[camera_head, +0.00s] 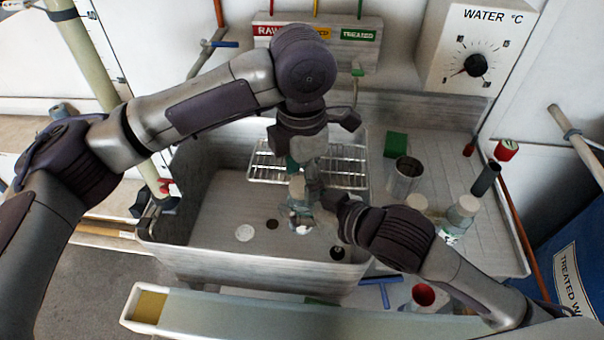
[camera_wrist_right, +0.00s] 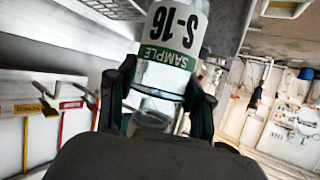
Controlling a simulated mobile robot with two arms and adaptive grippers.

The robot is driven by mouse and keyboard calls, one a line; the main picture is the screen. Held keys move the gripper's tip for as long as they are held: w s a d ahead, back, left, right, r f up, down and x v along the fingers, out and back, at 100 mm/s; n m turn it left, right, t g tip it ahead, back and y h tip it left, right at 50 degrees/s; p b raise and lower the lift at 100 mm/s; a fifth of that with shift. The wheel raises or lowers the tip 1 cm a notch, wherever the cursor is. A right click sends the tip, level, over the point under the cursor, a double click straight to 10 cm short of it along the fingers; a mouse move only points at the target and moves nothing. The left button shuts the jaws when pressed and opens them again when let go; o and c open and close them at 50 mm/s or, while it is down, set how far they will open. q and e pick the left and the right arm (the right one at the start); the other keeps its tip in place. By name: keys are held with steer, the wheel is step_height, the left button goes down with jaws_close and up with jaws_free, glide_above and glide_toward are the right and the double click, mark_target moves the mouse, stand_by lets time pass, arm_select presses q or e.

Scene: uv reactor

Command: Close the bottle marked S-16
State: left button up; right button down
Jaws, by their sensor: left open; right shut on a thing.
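The bottle marked S-16 (camera_wrist_right: 170,50) has a white label with a green SAMPLE band and appears inverted in the right wrist view. My right gripper (camera_wrist_right: 158,108) is shut on it, one dark finger on each side. In the head view the clear bottle (camera_head: 299,208) is held over the sink basin, with my right gripper (camera_head: 312,192) at it from the right. My left gripper (camera_head: 308,150) is open, just above and behind the bottle, its fingers pointing down. The bottle's mouth is hidden, and I cannot tell whether a cap is on it.
The metal sink (camera_head: 195,205) holds a wire rack (camera_head: 345,172) at its back. A pale disc (camera_head: 245,233) lies on its floor. A metal beaker (camera_head: 404,180), a green block (camera_head: 396,145) and another bottle (camera_head: 462,212) stand on the right ledge. A trough (camera_head: 250,315) runs along the front.

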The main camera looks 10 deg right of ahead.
arm_select(q)
steer(key=shift+r, duration=2.25)
